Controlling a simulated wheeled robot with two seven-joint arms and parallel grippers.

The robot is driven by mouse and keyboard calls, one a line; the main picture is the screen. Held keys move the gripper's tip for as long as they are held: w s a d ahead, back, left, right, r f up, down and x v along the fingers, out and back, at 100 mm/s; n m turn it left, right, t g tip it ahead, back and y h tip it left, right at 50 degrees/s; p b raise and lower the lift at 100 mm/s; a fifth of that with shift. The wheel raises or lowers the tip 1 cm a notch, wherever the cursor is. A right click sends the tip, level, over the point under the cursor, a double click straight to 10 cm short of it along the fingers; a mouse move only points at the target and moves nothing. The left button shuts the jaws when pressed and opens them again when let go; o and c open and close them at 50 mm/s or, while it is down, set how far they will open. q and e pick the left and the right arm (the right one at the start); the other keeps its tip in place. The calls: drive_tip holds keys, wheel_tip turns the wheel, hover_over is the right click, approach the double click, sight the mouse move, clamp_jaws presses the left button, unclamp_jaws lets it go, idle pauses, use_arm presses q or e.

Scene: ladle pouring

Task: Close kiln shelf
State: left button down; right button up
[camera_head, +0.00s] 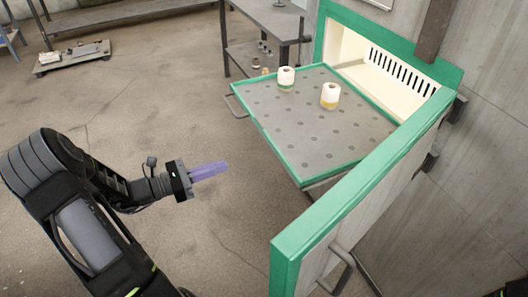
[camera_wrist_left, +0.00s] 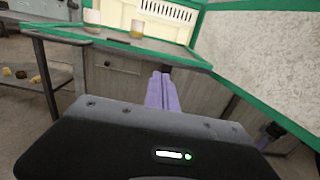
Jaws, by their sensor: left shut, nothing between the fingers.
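The kiln shelf (camera_head: 300,125) is a grey perforated tray with a green rim, slid out of the kiln (camera_head: 385,65). Two white cups with coloured lower bands stand on it, one at the back left (camera_head: 286,77) and one to its right (camera_head: 330,95). The shelf handle (camera_head: 236,105) sticks out at its left edge. My left gripper (camera_head: 210,170) has purple fingers, shut and empty, in the air left of the shelf's near end and apart from it. In the left wrist view the shut fingers (camera_wrist_left: 161,90) point toward the shelf (camera_wrist_left: 150,43). My right gripper is not in view.
The green-edged kiln door (camera_head: 350,205) stands open at the near right, with a metal handle (camera_head: 342,265). A metal workbench (camera_head: 262,30) is behind the shelf. A low wheeled cart (camera_head: 73,58) stands far left. The floor between my left arm and the shelf is clear.

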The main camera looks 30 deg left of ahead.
sight(274, 149)
use_arm(q)
drive_tip(key=p+x, duration=0.1)
drive_tip(key=x, duration=1.2)
drive_tip(key=shift+w, duration=0.15)
drive_tip(key=shift+w+d+f, duration=0.1)
drive_tip(key=shift+w+d, duration=0.15)
drive_tip(key=shift+w, duration=0.05)
